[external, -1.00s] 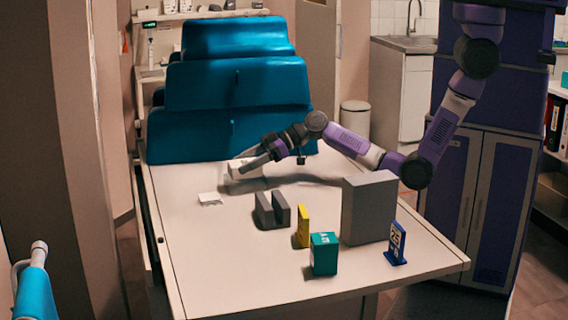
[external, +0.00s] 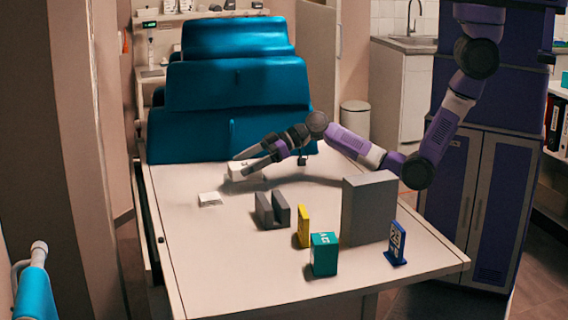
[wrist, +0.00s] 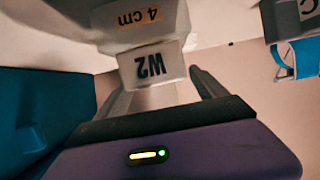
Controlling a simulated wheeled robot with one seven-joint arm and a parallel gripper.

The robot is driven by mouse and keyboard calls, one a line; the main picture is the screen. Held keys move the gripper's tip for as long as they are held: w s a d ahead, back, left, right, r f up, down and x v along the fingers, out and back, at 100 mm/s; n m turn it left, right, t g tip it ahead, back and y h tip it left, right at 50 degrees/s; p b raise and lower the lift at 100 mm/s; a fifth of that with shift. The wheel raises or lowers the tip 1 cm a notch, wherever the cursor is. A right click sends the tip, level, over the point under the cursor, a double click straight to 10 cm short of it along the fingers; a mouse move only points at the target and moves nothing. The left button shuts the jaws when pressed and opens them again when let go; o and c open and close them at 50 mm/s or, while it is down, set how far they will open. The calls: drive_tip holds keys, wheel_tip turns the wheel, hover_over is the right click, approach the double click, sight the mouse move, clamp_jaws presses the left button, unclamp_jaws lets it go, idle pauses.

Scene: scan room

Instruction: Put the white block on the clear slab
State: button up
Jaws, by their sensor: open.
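The white block, marked W2 (wrist: 151,66), shows upside down between my gripper's spread fingers in the wrist view. A wider pale piece marked 4 cm (wrist: 138,16) adjoins it at the top of that view. In the external view they merge as a pale shape (external: 236,172) near the teal cushions, partly hidden by my fingers. My gripper (external: 239,165) is open, with its fingers reaching left around this spot; finger contact cannot be told. A small flat pale piece (external: 210,199) lies on the table nearer the camera; it may be the clear slab, but this is unclear.
On the table (external: 215,265) stand a dark grey slotted holder (external: 272,211), a yellow piece (external: 303,227), a teal box (external: 323,255), a large grey block (external: 368,208) and a blue sign (external: 396,243). Teal cushions (external: 235,135) rise behind. The table's front left is clear.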

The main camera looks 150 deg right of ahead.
drive_tip(key=b+v, duration=0.1)
drive_tip(key=v, duration=1)
drive_tip(key=shift+s+a, duration=0.2)
drive_tip(key=shift+a, duration=0.05)
drive_tip(key=shift+r, duration=0.1)
